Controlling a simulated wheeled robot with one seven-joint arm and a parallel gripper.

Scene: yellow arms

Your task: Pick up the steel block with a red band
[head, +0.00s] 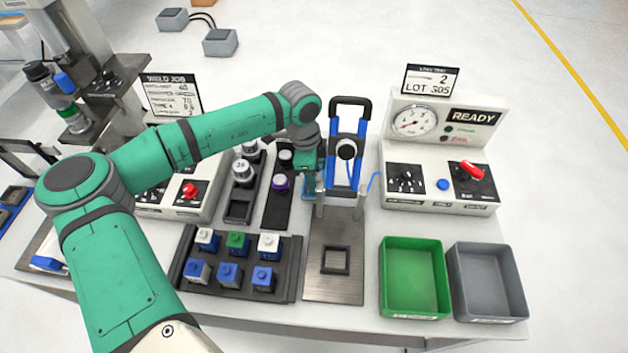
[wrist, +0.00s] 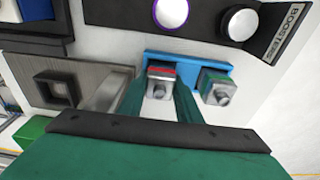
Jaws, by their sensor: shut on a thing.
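The steel block with a red band (wrist: 162,74) is in the wrist view, between the two green fingers of my gripper (wrist: 160,92). The fingers are shut on its sides. The block is at the left part of a blue holder (wrist: 192,60); I cannot tell whether it touches the holder. A similar steel block with a green band (wrist: 217,88) is at the right part of the holder, outside the fingers. In the head view my gripper (head: 308,163) is left of the blue-framed press, and the red-banded block is hidden there.
The blue-framed press with a black handle (head: 349,110) stands close to my gripper. Black racks with round parts (head: 280,183) are to its left. A tray of blue-based blocks (head: 190,285), a green bin (head: 414,310) and a grey bin (head: 487,312) are nearer the front.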

